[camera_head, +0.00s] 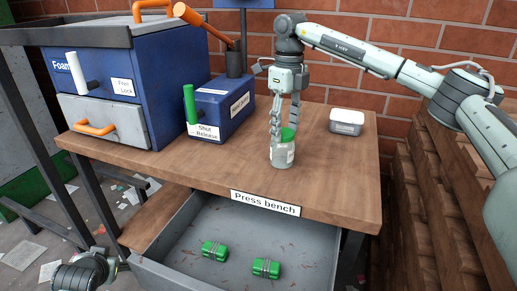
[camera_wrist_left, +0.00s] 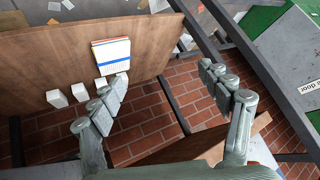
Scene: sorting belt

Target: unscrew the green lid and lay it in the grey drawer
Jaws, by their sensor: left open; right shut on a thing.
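A clear jar (camera_head: 282,155) with a green lid (camera_head: 288,135) stands upright on the wooden bench near its front edge. My right gripper (camera_head: 284,128) comes down from above, its fingers on either side of the green lid and shut on it. The lid sits on the jar's mouth. The grey drawer (camera_head: 180,236) under the bench is pulled open. My left gripper (camera_wrist_left: 165,80) is open and empty in the left wrist view, away from the jar. In the head view, only part of my left arm shows at the lower left.
Two green banded pieces (camera_head: 214,250) (camera_head: 266,268) lie in the drawer, with free floor around them. A white-lidded container (camera_head: 346,121) stands right of the jar. A blue box with a green lever (camera_head: 190,104) and a larger blue cabinet (camera_head: 168,65) stand at left.

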